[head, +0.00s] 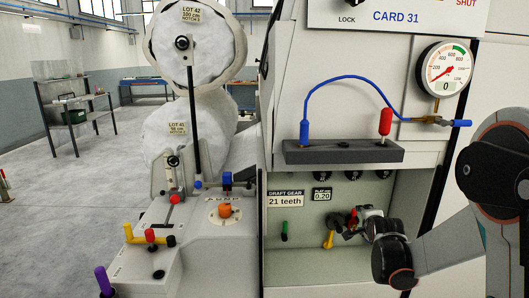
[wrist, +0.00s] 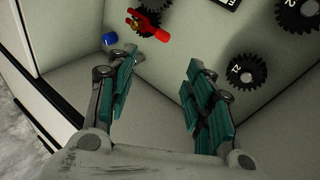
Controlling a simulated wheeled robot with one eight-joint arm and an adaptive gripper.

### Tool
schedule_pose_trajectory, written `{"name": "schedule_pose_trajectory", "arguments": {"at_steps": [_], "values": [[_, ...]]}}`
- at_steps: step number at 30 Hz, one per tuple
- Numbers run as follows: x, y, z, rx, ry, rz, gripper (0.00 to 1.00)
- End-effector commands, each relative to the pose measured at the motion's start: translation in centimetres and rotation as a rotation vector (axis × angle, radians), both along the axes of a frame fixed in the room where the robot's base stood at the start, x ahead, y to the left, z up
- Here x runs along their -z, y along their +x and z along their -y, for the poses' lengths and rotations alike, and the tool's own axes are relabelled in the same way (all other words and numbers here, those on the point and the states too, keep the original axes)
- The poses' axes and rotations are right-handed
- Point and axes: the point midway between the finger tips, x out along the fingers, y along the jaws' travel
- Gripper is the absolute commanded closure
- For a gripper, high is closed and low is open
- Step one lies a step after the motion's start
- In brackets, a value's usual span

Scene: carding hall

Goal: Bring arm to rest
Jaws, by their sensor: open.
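My gripper (head: 352,228) is inside the open, pale green bay (head: 385,190) of the card machine, in front of its back wall. My arm enters the bay from the right in the head view. In the wrist view, my gripper (wrist: 160,75) has its two teal-padded fingers spread wide with nothing between them. A red winged piece (wrist: 149,24) on a dark gear (wrist: 146,17) lies beyond the fingertips, apart from them. A blue knob (wrist: 109,38) is near the left fingertip. In the head view, my gripper partly hides the bay's back wall.
A grey ledge (head: 300,155) with a blue hose (head: 345,79) and red plug (head: 385,121) overhangs the bay. A gauge (head: 445,68) is above right. Black gears (wrist: 245,71) are on the back wall. Floor (head: 60,215) at left is clear.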

Motion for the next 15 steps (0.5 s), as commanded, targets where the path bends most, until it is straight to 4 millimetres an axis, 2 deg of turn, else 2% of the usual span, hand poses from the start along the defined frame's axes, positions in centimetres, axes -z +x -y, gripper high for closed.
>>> {"name": "schedule_pose_trajectory", "arguments": {"at_steps": [1, 6, 15], "values": [[-1.3, -1.2, -0.8, -0.028, -0.035, -0.023, 0.52], [-4.5, -5.1, -3.0, -0.137, -0.172, -0.109, 0.52], [-8.5, -13.5, -6.8, -0.352, -0.405, -0.245, 0.52]]}}
